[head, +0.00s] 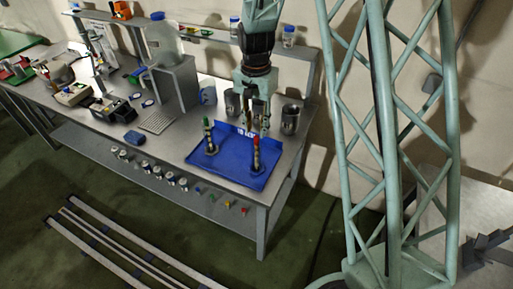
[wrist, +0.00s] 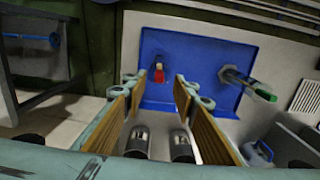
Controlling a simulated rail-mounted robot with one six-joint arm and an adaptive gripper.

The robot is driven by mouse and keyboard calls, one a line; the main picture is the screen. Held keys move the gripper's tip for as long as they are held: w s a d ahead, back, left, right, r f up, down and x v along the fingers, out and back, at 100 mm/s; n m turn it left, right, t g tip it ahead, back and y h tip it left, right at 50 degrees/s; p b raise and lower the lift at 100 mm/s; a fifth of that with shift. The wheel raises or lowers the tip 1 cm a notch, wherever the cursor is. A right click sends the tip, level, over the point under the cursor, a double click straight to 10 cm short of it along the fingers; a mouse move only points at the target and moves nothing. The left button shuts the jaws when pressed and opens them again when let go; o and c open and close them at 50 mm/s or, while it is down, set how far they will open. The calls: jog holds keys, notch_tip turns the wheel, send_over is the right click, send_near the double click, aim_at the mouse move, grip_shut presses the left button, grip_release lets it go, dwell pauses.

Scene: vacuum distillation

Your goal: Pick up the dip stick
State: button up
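Two slender upright sticks stand on a blue mat (head: 228,166) at the right end of the bench. One has a red top (head: 256,152) and the other a green top (head: 207,136); I cannot tell which is the dip stick. In the wrist view the red-topped one (wrist: 159,74) shows beyond and between my fingertips, and the green-topped one (wrist: 248,85) lies to the right. My gripper (head: 254,127) is open and empty, pointing down over the mat's back edge, behind the red-topped stick. The wrist view shows its fingers (wrist: 158,92) wide apart.
Metal cups stand close to my gripper, one at its left (head: 232,104) and one at its right (head: 290,119). A large bottle (head: 163,42) on a grey stand and several instruments fill the bench's left. The mat is bare between the sticks.

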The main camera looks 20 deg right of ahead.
aim_at(256, 136)
jog(key=shift+d+f+p, duration=0.1)
jog(key=shift+f+p, duration=0.45)
jog(key=shift+f, duration=2.05)
jog(key=c, duration=0.8)
